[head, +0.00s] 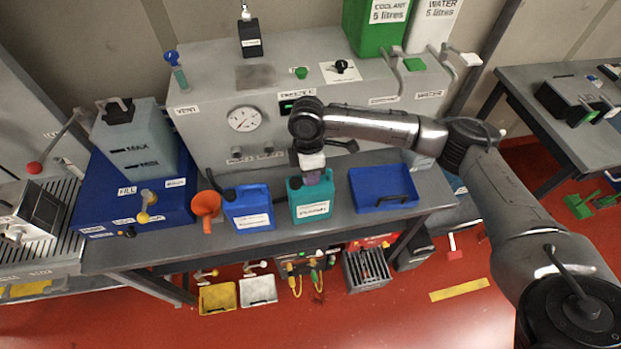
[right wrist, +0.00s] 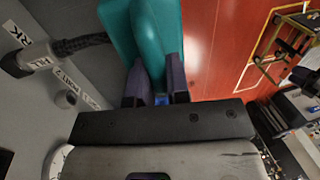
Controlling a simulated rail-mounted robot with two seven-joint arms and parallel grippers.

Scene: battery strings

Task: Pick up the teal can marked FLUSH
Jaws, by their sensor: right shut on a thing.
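The teal can (head: 312,205) with a white label stands on the grey bench between a blue can and a blue tray; the label is too small to read surely. My right gripper (head: 311,176) is over the top of the can. In the right wrist view my right gripper (right wrist: 158,90) has its two dark fingers shut on the teal can (right wrist: 145,35). I cannot tell whether the can is clear of the bench top. My left gripper is not in view.
A blue can (head: 248,208) stands close on the left, with an orange funnel (head: 206,205) beyond it. An empty blue tray (head: 383,203) lies on the right. The grey machine with a gauge (head: 244,119) rises behind. Bare bench (head: 433,183) shows right of the tray.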

